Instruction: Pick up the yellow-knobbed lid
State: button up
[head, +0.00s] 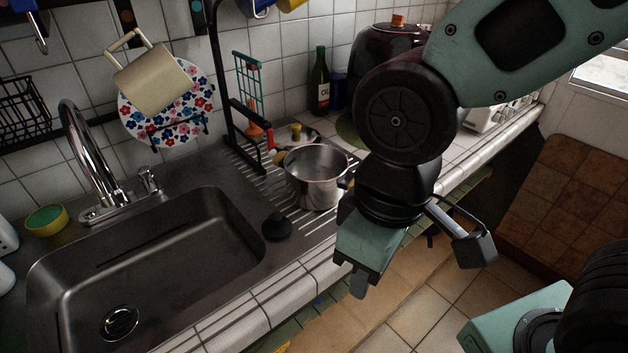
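A metal lid with a yellow knob (297,129) is at the back of the ridged drainboard, against the tiled wall side. It is partly hidden behind an open steel pot (314,190), so its rim shows only in part. My gripper (360,280) hangs in front and to the right of the pot, over the counter's front edge and the floor. It is apart from the lid and seen from the side and back. Its fingers are mostly hidden by its own housing, so their opening is unclear. I see nothing held in it.
The steel sink (150,270) lies left of the pot, with a black plug (277,227) at its corner. A dark upright rack post (222,75) stands left of the lid. A green bottle (320,82) and a dark red pot (386,55) stand behind.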

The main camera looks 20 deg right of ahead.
aim_at(288, 139)
jog(key=i+l+u, duration=0.3)
jog(key=l, duration=0.3)
jog(key=i+l+u, duration=0.3)
jog(key=l, duration=0.4)
jog(key=i+l+u, duration=0.15)
jog(key=l, duration=0.2)
jog(key=i, duration=0.05)
